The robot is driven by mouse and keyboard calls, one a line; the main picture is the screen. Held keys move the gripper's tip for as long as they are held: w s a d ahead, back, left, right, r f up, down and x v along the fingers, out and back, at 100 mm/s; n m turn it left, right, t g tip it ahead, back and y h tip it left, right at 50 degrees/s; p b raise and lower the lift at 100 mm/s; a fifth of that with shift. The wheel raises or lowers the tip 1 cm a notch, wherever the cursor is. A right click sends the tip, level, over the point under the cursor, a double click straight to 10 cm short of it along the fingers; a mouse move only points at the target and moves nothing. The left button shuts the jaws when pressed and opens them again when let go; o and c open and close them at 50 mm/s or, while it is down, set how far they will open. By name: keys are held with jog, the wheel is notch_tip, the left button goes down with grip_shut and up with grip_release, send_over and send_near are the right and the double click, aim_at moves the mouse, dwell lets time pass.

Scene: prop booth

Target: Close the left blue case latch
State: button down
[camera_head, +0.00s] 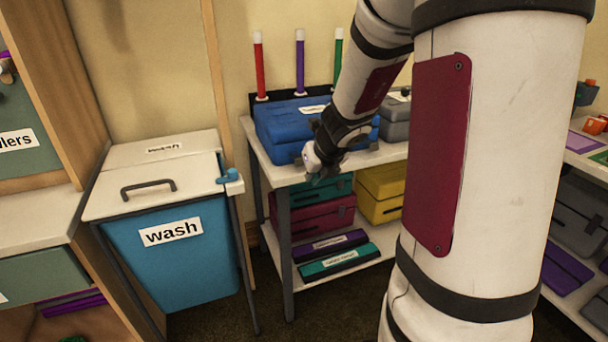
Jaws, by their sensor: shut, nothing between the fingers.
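The blue case (281,125) lies with its lid down on the white top of the shelf table, below three coloured sticks. A white label is on its lid. My gripper (316,176) is in front of the case's front side, pointing down, with its fingers shut and empty. My gripper and wrist cover the middle and right part of the case front. I cannot make out the left latch or its position at this size. Whether the fingertips touch the case cannot be told.
A grey case (396,123) stands right of the blue one. Teal, maroon and yellow cases (382,192) fill the shelf below. A blue wash bin (172,265) with a white lid stands at left. My arm hides much of the right side.

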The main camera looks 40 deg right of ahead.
aim_at(298, 160)
jog(key=b+x, duration=0.1)
jog(key=x, duration=0.1)
jog(key=b+x, duration=0.1)
jog(key=x, duration=0.2)
jog(key=w+r+b+x, duration=0.1)
jog(key=x, duration=0.2)
jog(key=shift+w+d+f, duration=0.1)
jog(key=shift+d+f, duration=0.05)
jog(key=shift+d, duration=0.05)
jog(key=shift+w+d+r+p, duration=0.1)
jog(key=shift+w+r+p, duration=0.2)
jog(key=shift+r+p, duration=0.65)
jog(key=shift+s+r+p, duration=0.1)
jog(key=shift+r+p, duration=0.15)
jog(key=shift+p, duration=0.9)
